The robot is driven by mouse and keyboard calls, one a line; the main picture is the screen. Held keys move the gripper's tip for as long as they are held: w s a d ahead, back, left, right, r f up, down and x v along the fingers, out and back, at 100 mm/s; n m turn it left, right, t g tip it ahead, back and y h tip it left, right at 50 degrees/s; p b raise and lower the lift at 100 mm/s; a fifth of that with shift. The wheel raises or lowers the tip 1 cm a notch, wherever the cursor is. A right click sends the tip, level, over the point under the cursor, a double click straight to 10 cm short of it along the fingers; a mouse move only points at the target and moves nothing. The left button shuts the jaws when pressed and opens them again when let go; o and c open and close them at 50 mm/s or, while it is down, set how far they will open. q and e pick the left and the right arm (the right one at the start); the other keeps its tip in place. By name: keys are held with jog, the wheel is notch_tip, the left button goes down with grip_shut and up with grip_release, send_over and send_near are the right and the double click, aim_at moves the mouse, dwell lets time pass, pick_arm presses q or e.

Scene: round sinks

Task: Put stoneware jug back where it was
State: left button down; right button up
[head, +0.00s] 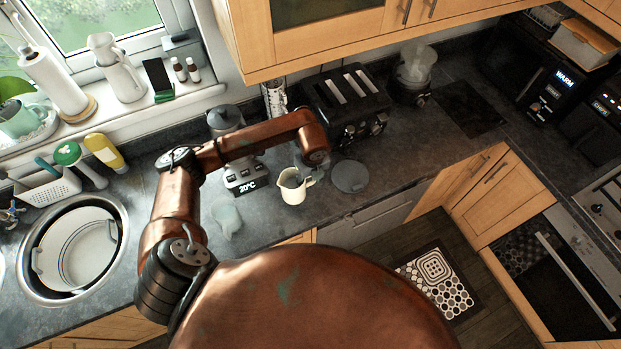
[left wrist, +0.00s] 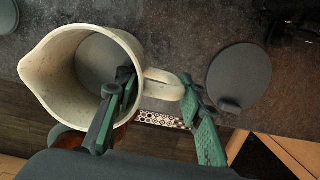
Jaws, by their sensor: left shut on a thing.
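The stoneware jug (head: 293,194) is cream-coloured with a spout and a side handle. In the head view it is near the counter's front edge, below the end of my left arm. In the left wrist view the jug (left wrist: 60,85) shows from above, and its visible inside looks empty. My left gripper (left wrist: 156,84) is shut on it, one green-and-black finger inside the mouth and the other outside by the handle. The gripper also shows small in the head view (head: 302,178). I cannot tell whether the jug's base touches the counter. My right gripper is not in view.
A grey round disc (head: 350,176) lies right of the jug. An appliance with a 20°C display (head: 246,187) stands left of it. A black toaster (head: 348,105) is behind. A round sink (head: 38,275) is far left. The counter (head: 410,150) is clear farther right.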

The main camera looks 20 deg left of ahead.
aim_at(310, 185)
pick_arm(q)
notch_tip(310, 185, down, 4)
jog(key=shift+r+b, duration=0.1)
jog(key=shift+b, duration=0.85)
jog(key=shift+f+b, duration=0.45)
jog(key=shift+f, duration=0.5)
jog(key=shift+f+b, duration=0.5)
jog(key=shift+f, duration=0.1)
